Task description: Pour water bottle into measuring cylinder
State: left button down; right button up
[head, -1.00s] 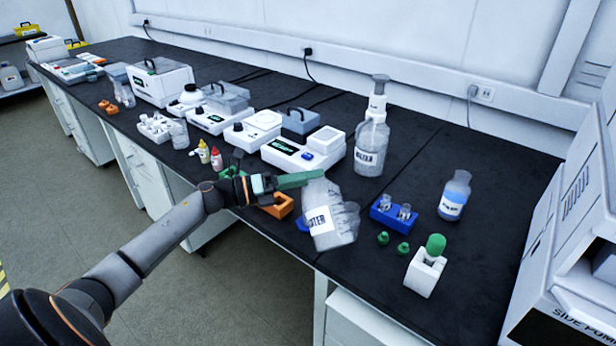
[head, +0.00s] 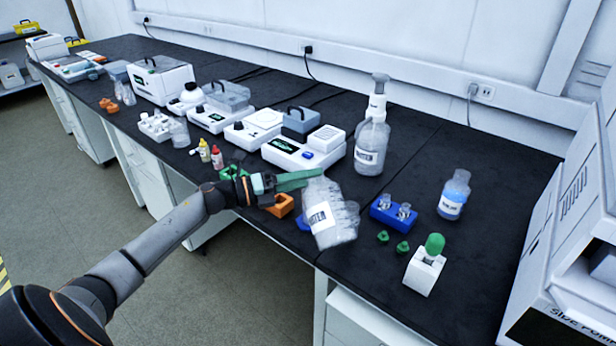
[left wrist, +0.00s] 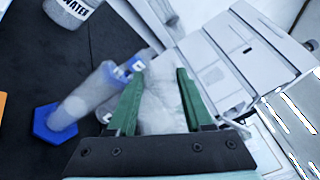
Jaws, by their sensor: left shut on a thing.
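My left gripper (head: 296,182) is shut on a clear water bottle (head: 342,232) with a white label, held tilted near the bench's front edge. In the left wrist view the bottle (left wrist: 160,98) lies between the green fingers (left wrist: 158,90). The measuring cylinder (left wrist: 88,93), clear with a blue hexagonal base (left wrist: 48,122), is just left of the fingers there. In the head view only a bit of its blue base (head: 302,223) shows; the bottle hides the rest. I cannot tell whether the bottle's mouth is over the cylinder or whether water flows. My right gripper is not in view.
A wash bottle (head: 371,145) stands at the back. A blue rack (head: 392,216), green caps, a white holder (head: 424,272) and a blue-liquid bottle (head: 453,195) stand to the right. An orange block (head: 279,205) is near the gripper. Free black bench lies at the back right.

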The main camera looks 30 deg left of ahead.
pick_arm(q)
jog(key=shift+r, duration=0.15)
jog(key=shift+r+n+p, duration=0.1)
jog(key=shift+n+p, duration=0.2)
jog(key=shift+n, duration=0.1)
dwell(0.4)
jog(key=shift+n, duration=0.5)
jog(key=shift+w+a+p, duration=0.1)
jog(key=shift+p, duration=0.2)
